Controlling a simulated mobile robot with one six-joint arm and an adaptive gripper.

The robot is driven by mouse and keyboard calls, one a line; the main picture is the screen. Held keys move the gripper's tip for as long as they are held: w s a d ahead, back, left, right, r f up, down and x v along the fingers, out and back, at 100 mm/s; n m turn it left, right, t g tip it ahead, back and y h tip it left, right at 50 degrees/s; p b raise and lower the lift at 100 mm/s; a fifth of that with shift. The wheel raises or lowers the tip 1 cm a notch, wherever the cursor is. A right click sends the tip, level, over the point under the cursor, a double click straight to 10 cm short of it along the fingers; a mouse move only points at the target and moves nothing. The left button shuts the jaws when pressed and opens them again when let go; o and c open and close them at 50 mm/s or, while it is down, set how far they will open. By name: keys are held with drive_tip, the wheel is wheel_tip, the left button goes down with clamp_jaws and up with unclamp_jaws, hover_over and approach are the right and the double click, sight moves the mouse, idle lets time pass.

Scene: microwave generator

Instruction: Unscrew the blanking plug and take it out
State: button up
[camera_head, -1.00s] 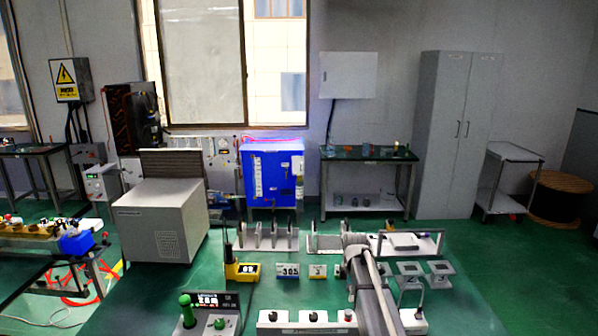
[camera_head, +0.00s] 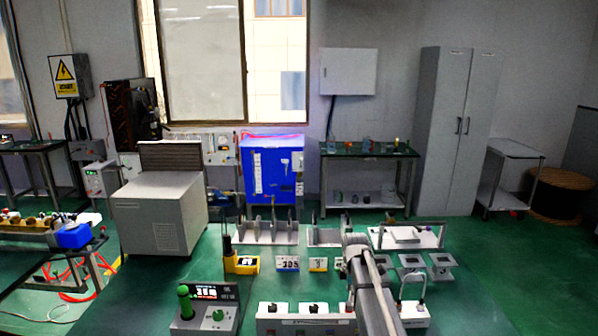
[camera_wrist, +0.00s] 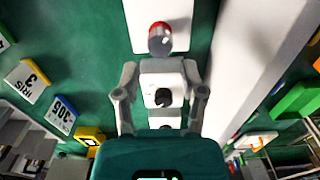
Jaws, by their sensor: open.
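My gripper (camera_wrist: 162,100) is open in the wrist view, one grey finger on each side of a white block with a black round knob (camera_wrist: 162,97). I cannot tell whether the fingers touch it. Beyond the fingertips a red-topped grey cylinder (camera_wrist: 160,38) stands on a white surface. I cannot tell which part is the blanking plug. In the head view a white box (camera_head: 290,328) at the front carries dark knobs and a small red part beside my arm (camera_head: 375,295). The gripper's fingers are not clear there.
A control panel with a green knob (camera_head: 205,310) stands at front left. A yellow device (camera_head: 242,263) and number cards (camera_head: 288,263) lie behind the box. White racks (camera_head: 265,235) stand further back, and grey stands (camera_head: 440,268) are right of my arm.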

sight(349, 303)
drive_tip(key=shift+f+b, duration=2.15)
drive_tip(key=shift+f, duration=0.4)
clamp_jaws()
drive_tip(key=shift+r, duration=0.15)
drive_tip(key=shift+r+p, duration=2.85)
drive_tip(key=shift+p, duration=0.1)
